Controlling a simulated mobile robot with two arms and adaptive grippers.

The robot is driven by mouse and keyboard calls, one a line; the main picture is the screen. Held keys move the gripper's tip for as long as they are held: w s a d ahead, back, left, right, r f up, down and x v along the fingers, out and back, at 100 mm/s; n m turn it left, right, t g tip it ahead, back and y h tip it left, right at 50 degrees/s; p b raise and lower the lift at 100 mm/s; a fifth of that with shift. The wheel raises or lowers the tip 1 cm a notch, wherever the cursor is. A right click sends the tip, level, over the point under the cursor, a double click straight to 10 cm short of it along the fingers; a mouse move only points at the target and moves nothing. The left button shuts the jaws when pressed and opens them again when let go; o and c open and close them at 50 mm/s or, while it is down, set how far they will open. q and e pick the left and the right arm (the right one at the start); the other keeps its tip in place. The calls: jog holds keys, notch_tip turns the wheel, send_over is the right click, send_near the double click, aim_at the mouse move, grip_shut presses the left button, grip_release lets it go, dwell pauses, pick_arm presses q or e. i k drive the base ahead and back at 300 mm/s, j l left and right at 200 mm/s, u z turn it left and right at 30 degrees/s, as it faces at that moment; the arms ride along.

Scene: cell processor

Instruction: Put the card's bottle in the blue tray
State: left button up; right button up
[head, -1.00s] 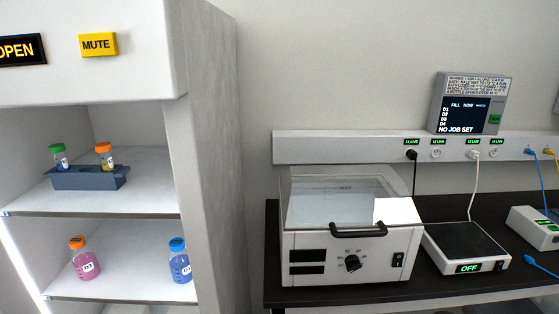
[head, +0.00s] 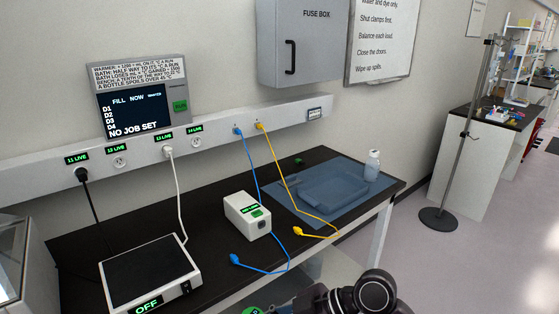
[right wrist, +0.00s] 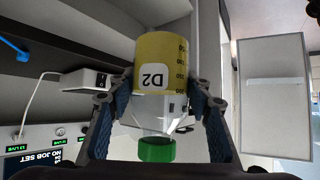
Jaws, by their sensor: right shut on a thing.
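The right wrist view shows a clear bottle labelled D2 (right wrist: 165,60) with yellow contents and a green cap (right wrist: 157,149). My right gripper (right wrist: 166,97) is shut on it, one finger on each side near its shoulder. In the head view, the blue tray (head: 333,184) lies on a blue mat (head: 284,199) at the right end of the black bench and looks empty. A green round top (head: 252,311) at the bottom edge, beside my dark arm, may be this bottle's cap. My left gripper is not in view. No card is identifiable.
A white bottle (head: 372,165) stands on the mat's right. A white box (head: 247,215), blue and yellow cables (head: 320,234), and a scale reading OFF (head: 150,270) are on the bench. A wall screen (head: 136,115) reads NO JOB SET. A pole stand (head: 463,150) is right.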

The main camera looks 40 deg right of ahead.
aim_at(333, 194)
jog(key=i+l+z, duration=0.1)
jog(key=l, duration=0.3)
jog(key=i+l+z, duration=0.1)
jog(key=l, duration=0.3)
jog(key=i+l+z, duration=0.1)
jog(key=l, duration=0.25)
jog(key=i+l+z, duration=0.1)
jog(key=l, duration=0.3)
jog(key=i+l+z, duration=0.1)
jog(key=l, duration=0.25)
jog(key=i+l+z, duration=0.1)
jog(key=i+l, duration=0.15)
